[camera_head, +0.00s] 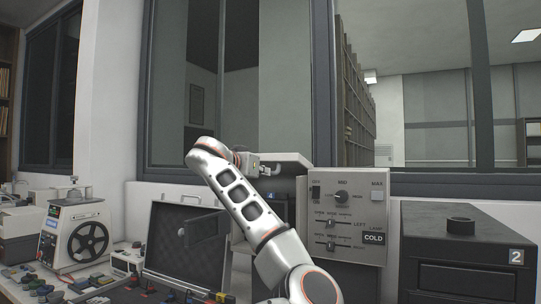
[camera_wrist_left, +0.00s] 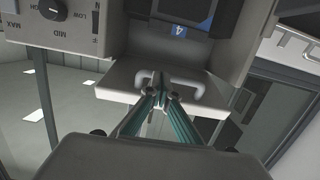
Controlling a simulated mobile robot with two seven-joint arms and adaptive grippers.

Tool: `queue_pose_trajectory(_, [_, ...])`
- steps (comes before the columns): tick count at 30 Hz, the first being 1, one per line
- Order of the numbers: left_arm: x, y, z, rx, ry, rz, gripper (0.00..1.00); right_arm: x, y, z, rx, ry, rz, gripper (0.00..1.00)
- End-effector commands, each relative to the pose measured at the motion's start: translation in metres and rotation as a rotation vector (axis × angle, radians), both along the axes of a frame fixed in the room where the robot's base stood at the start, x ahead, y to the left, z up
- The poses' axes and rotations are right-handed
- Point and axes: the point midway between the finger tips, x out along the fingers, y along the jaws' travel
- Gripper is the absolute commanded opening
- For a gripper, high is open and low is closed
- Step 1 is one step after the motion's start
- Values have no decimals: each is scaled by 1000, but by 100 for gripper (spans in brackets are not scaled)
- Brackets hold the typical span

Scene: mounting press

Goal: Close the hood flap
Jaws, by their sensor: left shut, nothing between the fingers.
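The hood flap (camera_head: 290,157) is a pale panel sticking out nearly level at the top of the press housing, so it stands open. In the left wrist view, the flap (camera_wrist_left: 116,76) fills the middle, with a pale bar handle (camera_wrist_left: 196,84) on it. My left gripper (camera_head: 268,170) is at the flap, near its underside in the head view. In the left wrist view, my left gripper's fingertips (camera_wrist_left: 160,84) are together, in front of the handle's middle. I cannot tell whether they touch it. My right gripper is not in view.
The control panel (camera_head: 345,232) with knob and sliders stands just right of the flap. A dark box marked 2 (camera_head: 465,250) is farther right. At left are an open dark case (camera_head: 180,225) and a reel machine (camera_head: 82,235). Window frames rise behind.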

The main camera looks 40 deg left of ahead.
Motion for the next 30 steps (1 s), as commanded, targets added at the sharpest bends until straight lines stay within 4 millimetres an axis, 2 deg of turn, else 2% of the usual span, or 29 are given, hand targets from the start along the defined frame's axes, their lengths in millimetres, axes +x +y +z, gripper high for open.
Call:
queue_pose_trajectory(1, [3, 0, -13, -2, 6, 0, 0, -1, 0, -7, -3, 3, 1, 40])
queue_pose_trajectory(3, [5, 0, -21, -1, 7, -1, 0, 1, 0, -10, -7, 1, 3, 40])
queue_pose_trajectory(10, [7, 2, -35, -2, 4, 0, 0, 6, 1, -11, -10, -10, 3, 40])
queue_pose_trajectory(30, [8, 2, -38, 0, 1, 0, 0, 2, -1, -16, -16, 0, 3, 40])
